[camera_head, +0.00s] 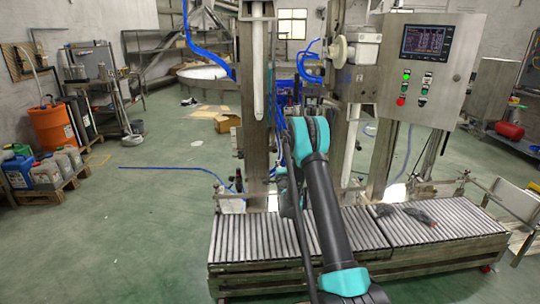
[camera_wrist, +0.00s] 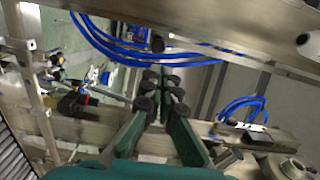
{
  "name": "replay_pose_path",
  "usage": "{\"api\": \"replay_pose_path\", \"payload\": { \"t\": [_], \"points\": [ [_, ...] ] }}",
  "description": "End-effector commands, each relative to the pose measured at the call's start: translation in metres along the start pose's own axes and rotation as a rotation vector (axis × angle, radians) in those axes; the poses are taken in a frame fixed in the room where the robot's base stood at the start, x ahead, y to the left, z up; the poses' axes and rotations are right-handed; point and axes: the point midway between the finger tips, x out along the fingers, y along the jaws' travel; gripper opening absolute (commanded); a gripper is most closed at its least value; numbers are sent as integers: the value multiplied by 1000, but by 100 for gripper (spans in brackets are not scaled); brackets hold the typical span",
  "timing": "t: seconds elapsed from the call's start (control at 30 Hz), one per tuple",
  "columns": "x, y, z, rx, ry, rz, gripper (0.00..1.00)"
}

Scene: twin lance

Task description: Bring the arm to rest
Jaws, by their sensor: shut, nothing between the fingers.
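My arm (camera_head: 325,205), black with teal joints, rises over the roller conveyor in the head view and bends at a teal joint in front of the filling machine's posts. My gripper is not clearly visible there; it is hidden behind the arm. In the wrist view my gripper (camera_wrist: 160,88) points away from the camera, its dark green fingers with black round pads close together at the tips. Nothing shows between them. It is among steel beams and blue hoses, and I cannot tell the exact clearance.
The roller conveyor (camera_head: 445,222) runs across the front with a dark item on it. A control panel (camera_head: 425,70) with a screen and buttons stands at the right. Blue hoses (camera_wrist: 150,50) hang close to the gripper. Open green floor (camera_head: 130,235) lies to the left.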

Motion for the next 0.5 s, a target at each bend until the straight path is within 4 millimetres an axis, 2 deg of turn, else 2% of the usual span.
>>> {"api": "replay_pose_path", "payload": {
  "t": [0.17, 0.27, 0.4, 0.5],
  "points": [
    [-19, -43, 16, -107, -82, 2, 0],
    [-40, -72, 30, -203, -154, 12, 0],
    [-74, -104, 48, -338, -255, 39, 0],
    [-104, -120, 58, -433, -326, 67, 0]
  ]
}}
